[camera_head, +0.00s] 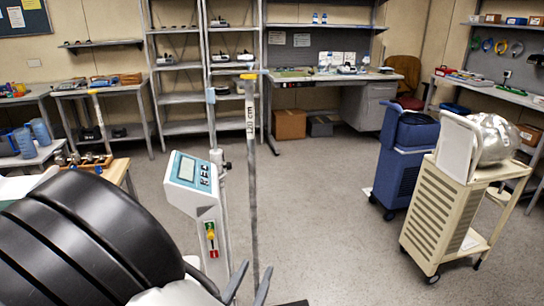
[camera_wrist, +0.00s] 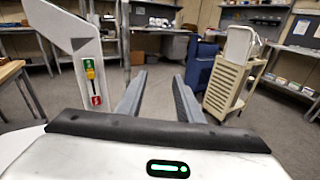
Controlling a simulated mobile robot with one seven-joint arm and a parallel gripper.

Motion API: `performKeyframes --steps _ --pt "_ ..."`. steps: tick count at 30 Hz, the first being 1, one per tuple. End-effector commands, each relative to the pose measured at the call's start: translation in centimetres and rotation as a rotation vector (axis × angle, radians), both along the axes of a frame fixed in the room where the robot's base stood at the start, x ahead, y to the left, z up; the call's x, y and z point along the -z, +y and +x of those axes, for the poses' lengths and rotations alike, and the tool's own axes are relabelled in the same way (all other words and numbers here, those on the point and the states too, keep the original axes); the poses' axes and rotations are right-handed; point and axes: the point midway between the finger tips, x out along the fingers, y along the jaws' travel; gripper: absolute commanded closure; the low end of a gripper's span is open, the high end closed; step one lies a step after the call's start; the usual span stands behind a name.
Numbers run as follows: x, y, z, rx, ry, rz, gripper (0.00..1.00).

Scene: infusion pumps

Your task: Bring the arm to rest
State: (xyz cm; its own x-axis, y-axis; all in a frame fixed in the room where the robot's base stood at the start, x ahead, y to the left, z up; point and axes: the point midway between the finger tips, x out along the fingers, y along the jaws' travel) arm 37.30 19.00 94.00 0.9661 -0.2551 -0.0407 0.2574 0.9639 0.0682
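My gripper (camera_wrist: 158,98) is open and empty in the wrist view, its two grey fingers spread apart with floor and furniture showing between them. In the head view my gripper (camera_head: 248,283) shows only its fingertips at the bottom, beyond my black arm link. An infusion pump (camera_head: 194,186) with a blue-framed screen and keypad stands on a pole just ahead of it. The pump's lower part, with a yellow lever on a green and red panel (camera_wrist: 91,80), is at the left in the wrist view. My fingers appear apart from it.
A beige cart (camera_head: 433,212) and a blue cart (camera_head: 403,160) stand at the right. A thin pole (camera_head: 251,190) rises beside the pump. Wooden and grey tables with tools (camera_head: 92,160) are at the left. Shelves (camera_head: 182,98) line the back wall. The middle floor (camera_head: 320,200) is clear.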

Motion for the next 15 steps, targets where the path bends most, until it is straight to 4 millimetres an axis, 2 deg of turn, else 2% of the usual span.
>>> performKeyframes --steps 1,3,6,9,10,12,15 --pt "-1.4 -4.0 0.7 0.166 0.009 0.106 0.67" --pt "-2.5 -9.3 0.4 0.397 0.025 0.257 0.67" --pt "-3.3 -15.6 -1.7 0.712 0.043 0.492 0.67" --pt "-3.5 -19.7 -4.7 0.995 0.048 0.753 0.67" --pt "-3.6 -20.6 -5.7 1.073 0.045 0.836 0.67" --pt "-3.8 -21.7 -7.7 1.239 0.033 1.042 0.67" --pt "-4.5 -21.9 -9.9 1.429 -0.001 1.353 0.67"
